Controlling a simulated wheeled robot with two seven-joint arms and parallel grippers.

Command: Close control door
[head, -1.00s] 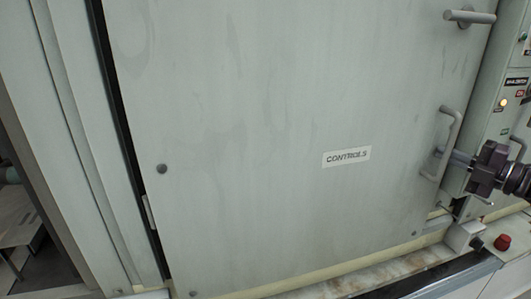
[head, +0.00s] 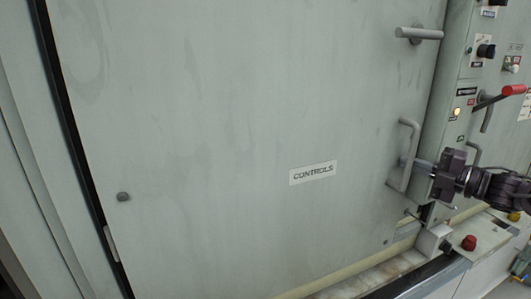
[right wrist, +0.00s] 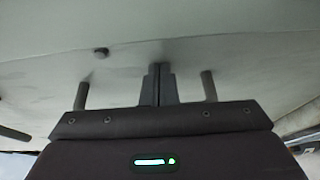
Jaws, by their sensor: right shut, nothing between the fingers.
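The control door is a large grey-green panel (head: 230,110) labelled CONTROLS, filling most of the head view. Its right edge lies close beside the switch panel; I cannot tell whether it is fully flush. A vertical bar handle (head: 409,135) is near its right edge, with a lever handle (head: 420,34) above. My right gripper (head: 407,162) comes in from the right at the bar handle, its fingers shut and empty, pointing at the door. In the right wrist view the shut fingers (right wrist: 160,85) sit between the two handle posts, close to the door (right wrist: 220,50); contact is unclear. My left gripper is not in view.
A switch panel (head: 475,65) with knobs, a lit lamp and a red-tipped lever (head: 513,90) stands right of the door. Below are a small white box (head: 433,240), a red button (head: 469,243) and a ledge (head: 365,280). A dark gap runs along the door's left edge.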

